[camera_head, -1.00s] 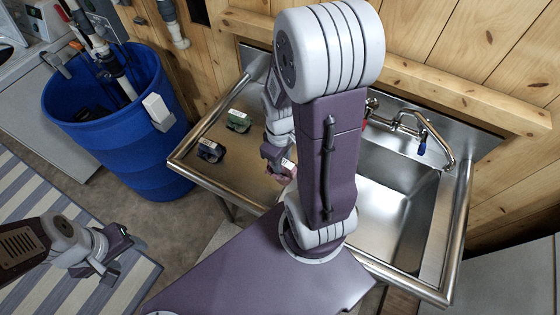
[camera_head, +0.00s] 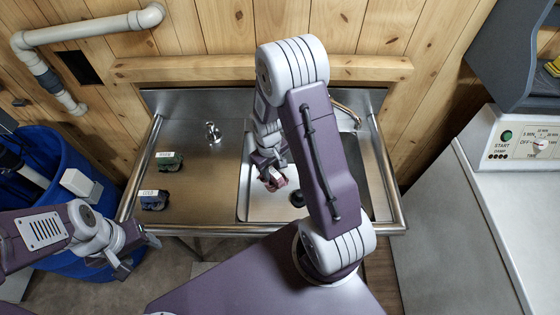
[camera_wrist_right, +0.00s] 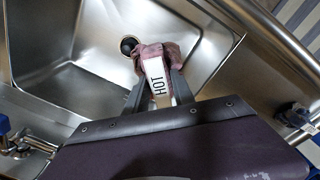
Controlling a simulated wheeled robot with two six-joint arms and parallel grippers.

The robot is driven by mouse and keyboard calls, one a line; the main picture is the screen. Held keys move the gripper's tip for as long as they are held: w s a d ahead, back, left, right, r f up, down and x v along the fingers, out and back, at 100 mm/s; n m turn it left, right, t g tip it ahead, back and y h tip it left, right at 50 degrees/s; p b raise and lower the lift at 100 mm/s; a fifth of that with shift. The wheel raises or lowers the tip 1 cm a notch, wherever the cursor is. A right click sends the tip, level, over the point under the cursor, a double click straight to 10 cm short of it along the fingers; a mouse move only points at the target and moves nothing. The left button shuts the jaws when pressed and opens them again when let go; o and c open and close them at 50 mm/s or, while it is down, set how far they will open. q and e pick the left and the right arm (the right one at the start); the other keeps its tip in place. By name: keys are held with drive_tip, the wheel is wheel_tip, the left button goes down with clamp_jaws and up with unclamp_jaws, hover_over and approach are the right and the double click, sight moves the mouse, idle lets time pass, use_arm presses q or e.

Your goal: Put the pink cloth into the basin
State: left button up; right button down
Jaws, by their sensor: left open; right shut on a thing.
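The pink cloth (camera_head: 278,183) is between the fingers of my right gripper (camera_head: 272,178), which is shut on it. The cloth is over the left part of the steel basin (camera_head: 252,212) in the head view. In the right wrist view the bunched cloth (camera_wrist_right: 150,54) sticks out past the fingertips, with a white tag reading HOT. The basin floor (camera_wrist_right: 90,62) shows beneath it; I cannot tell how high it hangs. My left gripper (camera_head: 138,255) is open and empty, in front of the sink unit. My right arm covers part of the basin.
A green bundle (camera_head: 170,166) and a dark blue bundle (camera_head: 153,201), both tagged, lie on the drainboard (camera_head: 195,190). The dark drain (camera_head: 297,199) is near the cloth. A faucet (camera_head: 347,112) stands behind the basin. A blue barrel (camera_head: 45,150) is at left.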

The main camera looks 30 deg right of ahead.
drive_tip(key=shift+a, duration=0.4)
drive_tip(key=shift+f, duration=0.15)
wheel_tip(320, 180, down, 30)
drive_tip(key=b, duration=2.8)
drive_tip(key=c, duration=1)
unclamp_jaws()
wheel_tip(320, 180, up, 9)
drive_tip(key=p, duration=0.2)
drive_tip(key=shift+a, duration=0.15)
drive_tip(key=shift+s, duration=0.1)
